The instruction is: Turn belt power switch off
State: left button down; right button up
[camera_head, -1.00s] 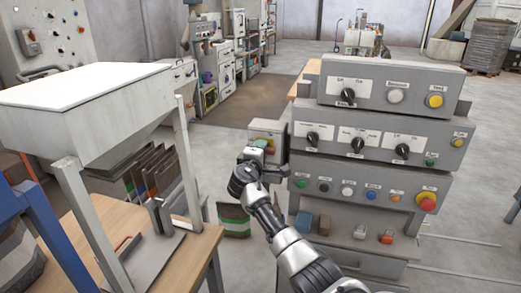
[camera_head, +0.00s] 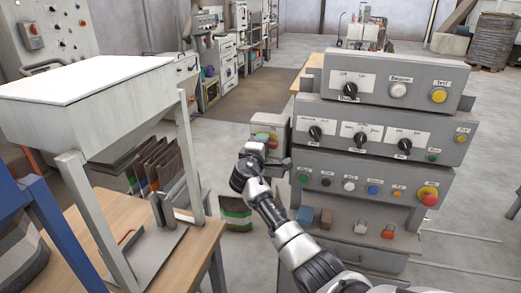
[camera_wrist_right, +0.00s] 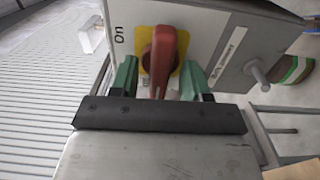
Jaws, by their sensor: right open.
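The belt power switch is a red rotary handle (camera_wrist_right: 163,55) on a yellow plate (camera_wrist_right: 146,60) in the right wrist view. An "On" label stands beside it, rotated. Its lever runs up and down in that view; I cannot tell which setting it points to. My right gripper (camera_wrist_right: 160,80) is open, with one green fingertip on each side of the lever. Gaps show between fingertips and lever. In the head view my right gripper (camera_head: 258,151) is at the small switch box (camera_head: 272,124) on the console's left side, hiding part of it. My left gripper is out of view.
The grey console (camera_head: 385,125) carries several knobs and buttons, with a red emergency button (camera_head: 428,196) at right. A white-topped hopper (camera_head: 85,82) and wooden table (camera_head: 175,255) stand at left. Open floor lies behind.

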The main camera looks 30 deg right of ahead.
jog(key=b+v, duration=0.2)
jog(key=v, duration=0.8)
jog(key=shift+s+a, duration=0.25)
jog(key=shift+s, duration=0.05)
